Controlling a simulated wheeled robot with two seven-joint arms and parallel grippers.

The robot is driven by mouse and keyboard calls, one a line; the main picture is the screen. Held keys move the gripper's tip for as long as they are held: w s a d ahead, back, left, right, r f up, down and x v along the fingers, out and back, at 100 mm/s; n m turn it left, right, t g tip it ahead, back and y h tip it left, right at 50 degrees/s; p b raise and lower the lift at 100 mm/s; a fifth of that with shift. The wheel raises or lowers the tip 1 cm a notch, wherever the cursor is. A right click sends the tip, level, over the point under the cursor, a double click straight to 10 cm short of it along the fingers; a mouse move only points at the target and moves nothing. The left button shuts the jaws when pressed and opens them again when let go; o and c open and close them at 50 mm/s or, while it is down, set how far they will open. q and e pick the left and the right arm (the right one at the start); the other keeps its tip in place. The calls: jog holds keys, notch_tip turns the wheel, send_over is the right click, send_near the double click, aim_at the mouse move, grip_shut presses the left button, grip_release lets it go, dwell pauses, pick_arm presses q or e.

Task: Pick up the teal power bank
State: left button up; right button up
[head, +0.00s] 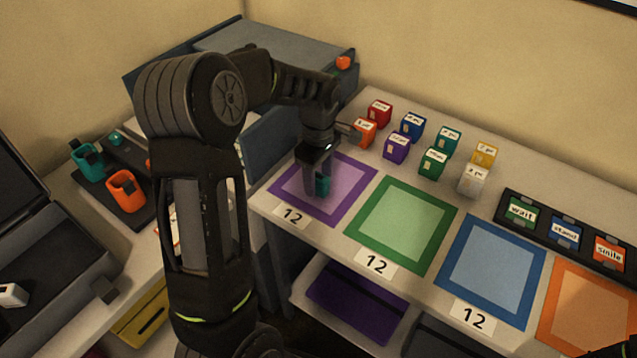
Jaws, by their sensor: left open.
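Several small labelled boxes (397,147) stand behind the mats. Green (363,256), blue (457,300) and orange-bordered mats lie to the right. A dark card rack (540,240) is at the right. On the left, teal and orange devices sit on a dark stand (131,206).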

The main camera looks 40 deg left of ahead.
pick_arm(q)
grip_shut()
dwell(0.7)
